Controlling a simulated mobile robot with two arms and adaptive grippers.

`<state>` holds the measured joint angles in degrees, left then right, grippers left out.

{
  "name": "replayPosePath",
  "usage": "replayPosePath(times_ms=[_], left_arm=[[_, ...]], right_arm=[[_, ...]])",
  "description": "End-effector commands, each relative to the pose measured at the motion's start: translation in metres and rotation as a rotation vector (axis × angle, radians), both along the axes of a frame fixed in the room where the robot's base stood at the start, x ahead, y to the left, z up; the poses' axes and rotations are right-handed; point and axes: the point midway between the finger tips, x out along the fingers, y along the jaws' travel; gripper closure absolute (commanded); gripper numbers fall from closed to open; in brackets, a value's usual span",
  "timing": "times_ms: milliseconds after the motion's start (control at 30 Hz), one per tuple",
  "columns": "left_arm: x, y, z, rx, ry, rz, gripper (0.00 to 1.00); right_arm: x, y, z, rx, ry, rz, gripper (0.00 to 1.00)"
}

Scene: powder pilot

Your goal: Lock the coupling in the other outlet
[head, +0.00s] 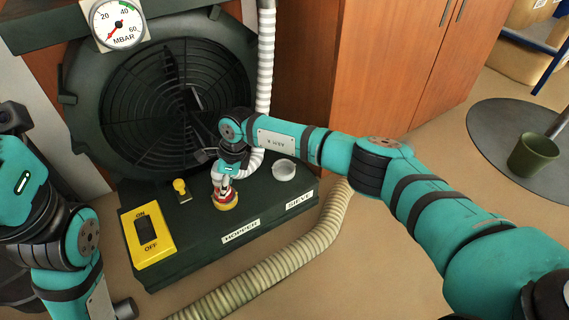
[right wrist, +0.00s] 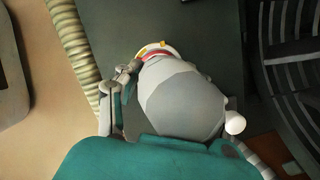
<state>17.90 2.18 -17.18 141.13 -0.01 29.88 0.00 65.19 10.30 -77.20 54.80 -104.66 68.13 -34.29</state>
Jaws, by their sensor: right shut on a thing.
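My right gripper (head: 226,186) points down over the outlet marked HOPPER and is shut on a coupling. The coupling (head: 225,203), with red, white and yellow parts, sits at that outlet on the dark green box. The arm hides its upper part. In the right wrist view a large grey rounded body (right wrist: 182,100) fills the space between my fingers, with the coupling's yellow, red and white rim (right wrist: 158,48) beyond it. Whether it is locked cannot be told. The SIEVE outlet (head: 284,170) shows a pale round ring and is clear of my gripper. My left gripper's fingers are out of view.
A fan grille and a MBAR gauge (head: 118,25) stand behind. A white hose (head: 266,60) hangs behind my wrist. A beige hose (head: 270,268) runs along the floor in front.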

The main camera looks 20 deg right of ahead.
Motion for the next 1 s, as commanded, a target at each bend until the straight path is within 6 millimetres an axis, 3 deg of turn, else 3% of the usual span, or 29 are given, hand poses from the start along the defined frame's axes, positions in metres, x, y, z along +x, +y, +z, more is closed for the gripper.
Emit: replayPosePath(times_ms=[133, 167, 367, 567, 667, 1000], left_arm=[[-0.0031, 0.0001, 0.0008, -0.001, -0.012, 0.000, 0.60], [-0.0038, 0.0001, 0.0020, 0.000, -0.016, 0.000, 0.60], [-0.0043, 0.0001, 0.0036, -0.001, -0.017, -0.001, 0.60], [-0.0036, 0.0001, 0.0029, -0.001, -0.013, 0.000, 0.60], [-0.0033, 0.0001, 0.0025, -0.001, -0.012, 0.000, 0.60], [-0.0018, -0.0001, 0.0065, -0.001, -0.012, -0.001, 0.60]], right_arm=[[-0.0001, 0.0003, -0.0038, 0.000, 0.000, 0.000, 0.95], [0.0000, 0.0003, -0.0036, 0.001, 0.000, 0.000, 0.60], [-0.0001, 0.0002, -0.0029, 0.000, 0.000, 0.000, 0.34], [-0.0002, 0.0000, -0.0033, 0.000, 0.000, 0.000, 0.35], [-0.0002, 0.0000, -0.0033, 0.000, 0.001, 0.000, 0.48], [0.0000, -0.0001, 0.0032, 0.000, 0.000, 0.000, 0.48]])
